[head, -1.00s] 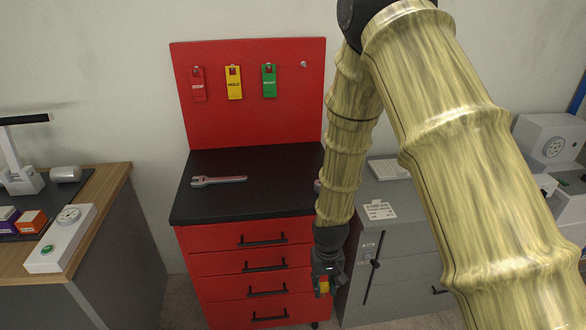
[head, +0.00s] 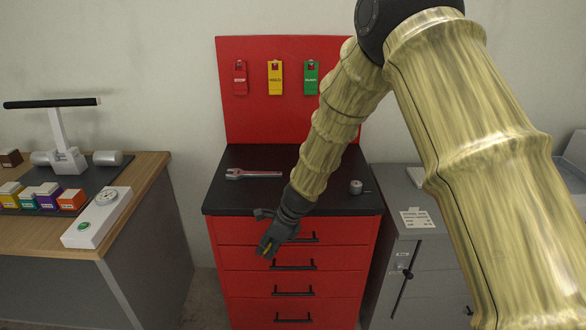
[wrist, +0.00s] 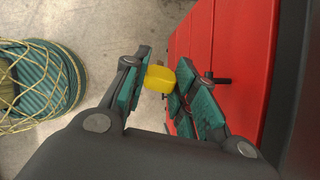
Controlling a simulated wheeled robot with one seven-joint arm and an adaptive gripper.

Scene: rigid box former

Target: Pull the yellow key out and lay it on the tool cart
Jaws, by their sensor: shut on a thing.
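The yellow key (wrist: 160,78) is held between the teal finger pads of my gripper in the wrist view. In the head view my gripper (head: 266,250) is in front of the upper drawers of the red tool cart, below the level of its black top (head: 232,195). Only a small bit of yellow shows at the fingertips there. The gripper is shut on the key, and the key is out in free air. The red drawer fronts (wrist: 200,45) with dark handles stand close beside the fingers in the wrist view.
A wrench (head: 255,174) and a small round metal part (head: 355,187) lie on the cart top, with bare room between. Colored tags (head: 275,78) hang on the red back panel. A grey cabinet (head: 425,250) stands right, a wooden-topped bench (head: 150,180) left. A corded teal bundle (wrist: 40,85) is on the floor.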

